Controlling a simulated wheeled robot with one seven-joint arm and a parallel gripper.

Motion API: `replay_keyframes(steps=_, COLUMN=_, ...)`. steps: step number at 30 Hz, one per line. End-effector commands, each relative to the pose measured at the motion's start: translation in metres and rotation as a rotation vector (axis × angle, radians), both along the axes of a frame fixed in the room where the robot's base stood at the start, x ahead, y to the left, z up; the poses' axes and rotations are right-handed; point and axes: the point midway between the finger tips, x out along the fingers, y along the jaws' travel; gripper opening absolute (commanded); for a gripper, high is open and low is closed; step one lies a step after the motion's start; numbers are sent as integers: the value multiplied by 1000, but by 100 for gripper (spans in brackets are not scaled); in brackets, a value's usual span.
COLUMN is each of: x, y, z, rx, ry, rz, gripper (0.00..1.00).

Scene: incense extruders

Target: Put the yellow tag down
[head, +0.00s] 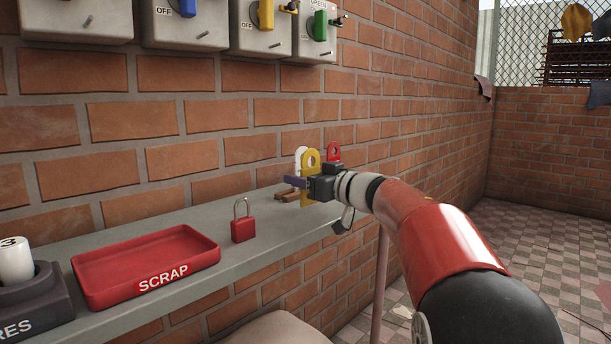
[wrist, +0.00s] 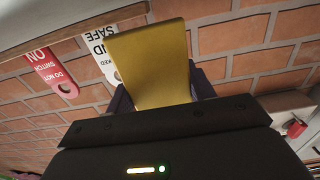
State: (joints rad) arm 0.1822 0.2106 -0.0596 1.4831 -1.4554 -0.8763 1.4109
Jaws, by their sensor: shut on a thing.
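The yellow tag (head: 310,158) is upright in my gripper (head: 304,184), above the far end of the grey shelf (head: 262,238). In the wrist view the yellow tag (wrist: 150,62) fills the space between the two dark fingers of my gripper (wrist: 160,90), which is shut on it. A white tag (wrist: 104,50) and a red tag (wrist: 52,72) with print stand close by; the red tag (head: 333,152) also shows in the head view behind my gripper.
A brown wooden piece (head: 284,196) lies on the shelf beneath the gripper. A red padlock (head: 243,230) stands nearer, then a red SCRAP tray (head: 205,262) and a dark holder (head: 38,300) with a white cylinder. The brick wall runs behind; switch boxes (head: 185,28) hang above.

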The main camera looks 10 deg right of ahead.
Motion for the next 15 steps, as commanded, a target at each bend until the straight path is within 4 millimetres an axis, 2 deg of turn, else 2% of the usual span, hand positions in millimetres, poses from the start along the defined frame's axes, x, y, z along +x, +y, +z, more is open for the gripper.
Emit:
replay_keyframes(steps=1, x=0, y=0, z=0, rx=1, ry=-1, rz=0, gripper=32)
replay_keyframes(steps=2, x=0, y=0, z=0, rx=0, ry=0, rz=0, gripper=56)
replay_keyframes(steps=6, x=0, y=0, z=0, rx=0, ry=0, rz=0, gripper=75)
replay_keyframes(steps=15, x=0, y=0, z=1, rx=0, ry=0, rz=0, gripper=76)
